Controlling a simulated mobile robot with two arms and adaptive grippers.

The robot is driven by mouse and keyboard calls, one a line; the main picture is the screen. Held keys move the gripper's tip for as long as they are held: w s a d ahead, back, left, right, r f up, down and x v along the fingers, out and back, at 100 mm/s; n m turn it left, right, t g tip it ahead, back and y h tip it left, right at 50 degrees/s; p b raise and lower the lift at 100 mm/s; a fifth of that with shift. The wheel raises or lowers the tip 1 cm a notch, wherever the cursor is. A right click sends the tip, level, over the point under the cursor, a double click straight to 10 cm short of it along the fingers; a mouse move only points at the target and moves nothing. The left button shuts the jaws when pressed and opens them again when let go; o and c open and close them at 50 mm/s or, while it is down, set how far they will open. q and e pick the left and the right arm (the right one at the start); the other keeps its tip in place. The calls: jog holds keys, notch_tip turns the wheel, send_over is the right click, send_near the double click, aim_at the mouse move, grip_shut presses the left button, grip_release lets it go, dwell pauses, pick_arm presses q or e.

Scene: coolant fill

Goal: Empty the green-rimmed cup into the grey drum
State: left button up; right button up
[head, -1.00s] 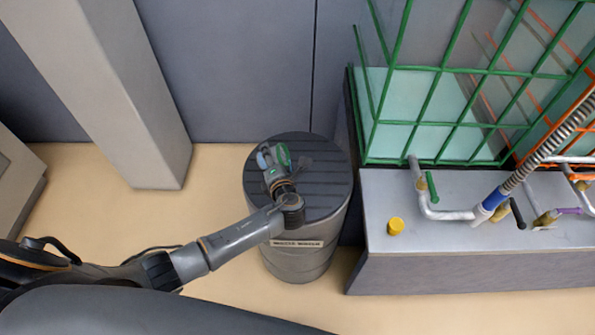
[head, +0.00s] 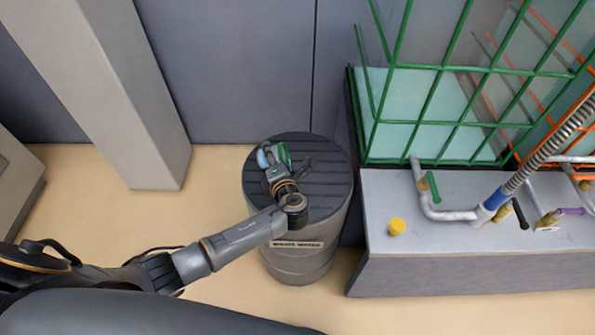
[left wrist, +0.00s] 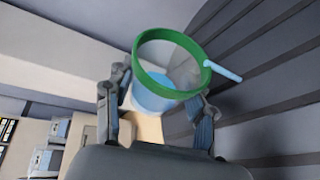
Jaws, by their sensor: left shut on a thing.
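My left gripper (head: 276,158) is over the ribbed dark top of the grey drum (head: 325,180), which carries a label on its front. It is shut on the green-rimmed cup (head: 285,155), which looks tipped on its side. In the left wrist view the cup's green rim (left wrist: 140,75) shows between the fingers (left wrist: 160,110), with the mouth partly facing the camera. Pale blue shows inside toward the bottom; I cannot tell whether it is liquid. A light blue handle sticks out at the right. My right gripper is not in view.
Right of the drum stands a grey bench (head: 400,265) with a yellow cap (head: 397,227), pipes with valves and a ribbed hose (head: 540,155). Green-caged tank (head: 430,100) stands behind it. A beige pillar (head: 110,90) is at the left. Floor left of the drum is clear.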

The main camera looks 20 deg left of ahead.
pick_arm(q)
jog(key=shift+w+d+f+m+y+p, duration=0.15)
jog(key=shift+d+f+m+y+p, duration=0.1)
jog(key=shift+d+m, duration=0.1)
jog(key=shift+w+d+f+m+y+p, duration=0.1)
jog(key=shift+d+m+y+p, duration=0.05)
jog(key=shift+d+m+y, duration=0.15)
dwell(0.8)
jog(key=shift+d+r+m+t+y+p, duration=0.35)
jog(key=shift+m+p, duration=0.4)
jog(key=shift+p, duration=0.25)
dwell(0.5)
jog(key=shift+a, duration=0.1)
